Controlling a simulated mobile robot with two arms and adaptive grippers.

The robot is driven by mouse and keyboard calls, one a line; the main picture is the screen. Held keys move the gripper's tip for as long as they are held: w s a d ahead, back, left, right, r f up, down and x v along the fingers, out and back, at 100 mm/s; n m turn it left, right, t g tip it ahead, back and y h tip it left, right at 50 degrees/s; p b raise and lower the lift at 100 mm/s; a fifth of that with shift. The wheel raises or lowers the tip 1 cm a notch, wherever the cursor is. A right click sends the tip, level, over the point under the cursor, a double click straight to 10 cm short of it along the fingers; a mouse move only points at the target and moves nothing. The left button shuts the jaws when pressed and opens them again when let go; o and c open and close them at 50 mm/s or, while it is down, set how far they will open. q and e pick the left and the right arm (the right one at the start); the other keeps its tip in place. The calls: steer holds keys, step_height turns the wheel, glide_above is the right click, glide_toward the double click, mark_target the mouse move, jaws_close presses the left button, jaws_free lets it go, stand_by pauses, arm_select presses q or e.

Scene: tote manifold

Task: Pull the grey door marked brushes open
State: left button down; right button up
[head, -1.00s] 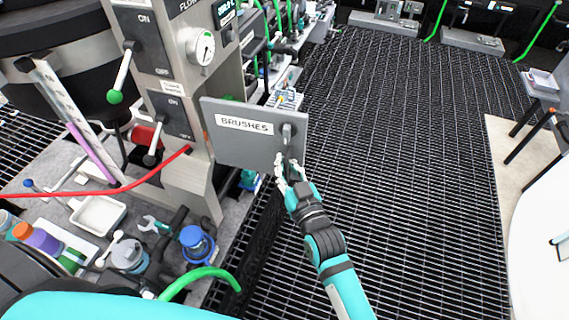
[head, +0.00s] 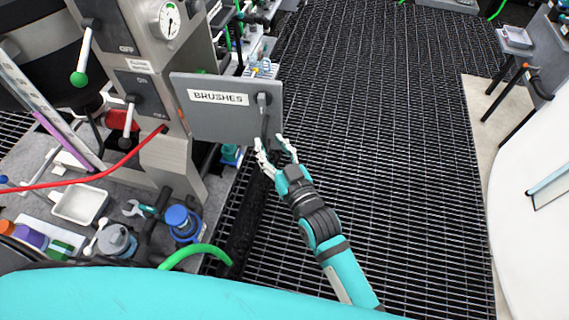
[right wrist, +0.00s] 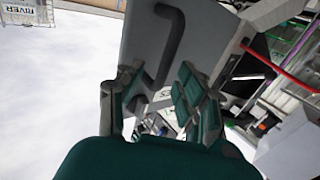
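The grey door marked BRUSHES (head: 205,122) stands upright at the column's right side and juts out to the right over the floor grating. Its dark bar handle (head: 263,112) is near the free right edge. My right gripper (head: 276,143) is just below the handle's lower end, with its fingers spread. In the right wrist view the handle (right wrist: 168,48) shows beyond the open fingers, on the door's grey face (right wrist: 148,30). Nothing shows between the fingertips as gripped. My left gripper is out of view.
The grey column (head: 170,160) carries levers, a gauge (head: 168,19) and a red hose (head: 105,172). The bench at left holds a white tray (head: 79,204), a blue-capped container (head: 181,222) and a green hose (head: 198,252). Open floor grating (head: 380,130) lies right of the door.

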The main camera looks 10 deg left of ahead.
steer(key=v, duration=0.8)
steer(key=shift+s+d, duration=0.2)
steer(key=shift+d, duration=0.05)
